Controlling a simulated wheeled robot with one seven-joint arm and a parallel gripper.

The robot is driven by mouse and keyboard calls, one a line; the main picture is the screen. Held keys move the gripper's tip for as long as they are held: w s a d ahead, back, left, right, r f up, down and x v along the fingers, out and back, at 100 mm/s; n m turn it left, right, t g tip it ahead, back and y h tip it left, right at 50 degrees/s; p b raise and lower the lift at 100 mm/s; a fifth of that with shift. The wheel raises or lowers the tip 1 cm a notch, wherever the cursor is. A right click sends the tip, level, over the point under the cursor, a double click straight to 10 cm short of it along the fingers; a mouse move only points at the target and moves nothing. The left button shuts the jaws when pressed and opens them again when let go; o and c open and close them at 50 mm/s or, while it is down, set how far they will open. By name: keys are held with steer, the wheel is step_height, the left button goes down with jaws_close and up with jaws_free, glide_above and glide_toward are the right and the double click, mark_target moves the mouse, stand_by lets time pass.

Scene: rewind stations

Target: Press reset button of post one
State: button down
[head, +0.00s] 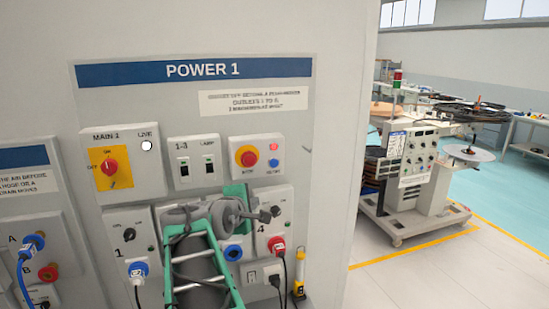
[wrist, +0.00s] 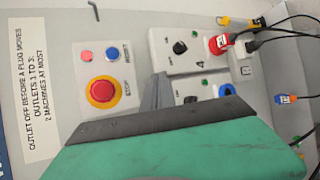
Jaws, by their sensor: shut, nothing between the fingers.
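The POWER 1 panel (head: 190,100) carries a small box with a red STOP button on a yellow collar (head: 247,156). Right of it are a small red lamp (head: 273,147) and the small blue reset button (head: 273,163) below. The wrist view shows these sideways: the STOP button (wrist: 102,91), the blue button (wrist: 113,53) and the red lamp (wrist: 86,56). My gripper (head: 272,212) is below the box in the head view, its fingers together and empty. Its fingers (wrist: 160,82) appear right of the STOP button in the wrist view, apart from the blue button.
Outlet 4 (head: 274,225) holds a red plug (head: 277,244) with a black cable, close to my gripper. The main switch (head: 109,168) and lamp switches (head: 195,164) are left. A wheeled machine (head: 411,165) stands right; the floor before it is clear.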

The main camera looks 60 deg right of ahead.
mark_target(274, 163)
steer(key=s+d+r+n+g+h, duration=0.1)
steer(key=s+d+r+g+h, duration=0.1)
steer(key=s+d+r, duration=0.3)
steer(key=shift+s+d+r+g+p, duration=0.15)
steer(key=shift+s+d+g+p, duration=0.2)
steer(key=shift+s, duration=0.7)
steer(key=shift+w+d, duration=0.1)
steer(key=w+d+p, duration=0.3)
steer(key=w+d, duration=0.3)
steer(key=shift+w, duration=0.1)
stand_by(1.1)
steer(key=shift+w+d, duration=0.25)
steer(key=shift+d, duration=0.1)
steer(key=shift+w+d+p, duration=0.25)
steer(key=shift+w+p, duration=0.05)
steer(key=shift+p, duration=0.2)
stand_by(0.4)
steer(key=shift+s+a, duration=0.6)
